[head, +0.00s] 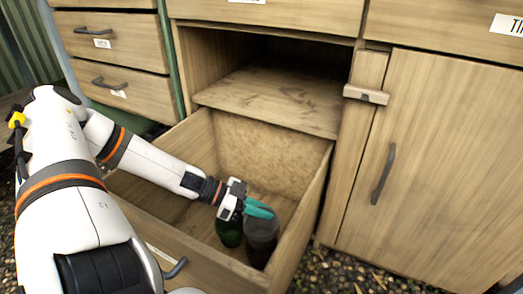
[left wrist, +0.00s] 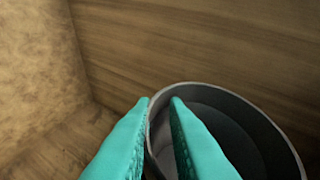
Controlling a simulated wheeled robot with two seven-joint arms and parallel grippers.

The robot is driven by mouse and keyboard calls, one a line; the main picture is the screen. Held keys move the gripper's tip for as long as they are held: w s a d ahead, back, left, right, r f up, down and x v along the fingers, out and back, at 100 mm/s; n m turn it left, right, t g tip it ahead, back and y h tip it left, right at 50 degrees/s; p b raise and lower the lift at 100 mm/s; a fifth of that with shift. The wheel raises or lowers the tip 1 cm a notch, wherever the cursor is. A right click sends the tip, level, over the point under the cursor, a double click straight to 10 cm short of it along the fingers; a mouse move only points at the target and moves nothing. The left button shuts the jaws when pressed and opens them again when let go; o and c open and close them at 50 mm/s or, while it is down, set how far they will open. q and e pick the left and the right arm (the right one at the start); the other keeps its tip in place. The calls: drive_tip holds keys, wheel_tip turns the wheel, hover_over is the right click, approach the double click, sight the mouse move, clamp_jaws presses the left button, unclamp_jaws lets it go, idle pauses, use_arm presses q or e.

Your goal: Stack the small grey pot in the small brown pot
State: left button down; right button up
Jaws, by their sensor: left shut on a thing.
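The grey pot (head: 262,236) stands upright in the open drawer, near its right front corner. In the left wrist view the pot's round dark rim (left wrist: 268,122) is seen from above, and its inside looks empty. My left gripper (head: 262,211) is shut on the pot's wall, one teal finger outside and one inside, as the left wrist view (left wrist: 161,104) shows. I cannot tell whether the pot rests on the drawer floor. I see no brown pot. My right gripper is not in view.
A green glass-like vessel (head: 229,234) stands close left of the pot. The pulled-out wooden drawer (head: 302,226) has walls all round. Above it is an open shelf space (head: 270,100). A cupboard door (head: 425,165) is at the right, and closed drawers (head: 112,45) are at the left.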

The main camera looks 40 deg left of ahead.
sight(257, 221)
use_arm(q)
wheel_tip(257, 221, down, 6)
drive_tip(key=b, duration=0.4)
drive_tip(key=shift+r, duration=0.35)
drive_tip(key=c, duration=1.4)
unclamp_jaws()
drive_tip(key=shift+r, duration=0.1)
drive_tip(key=shift+s+a+r+p, duration=0.1)
drive_tip(key=shift+a+r+p, duration=0.05)
drive_tip(key=shift+p, duration=0.25)
drive_tip(key=p+v, duration=0.6)
drive_tip(key=shift+r, duration=0.1)
drive_tip(key=shift+s+a+p, duration=0.3)
drive_tip(key=shift+a+p, duration=0.15)
drive_tip(key=shift+p, duration=0.1)
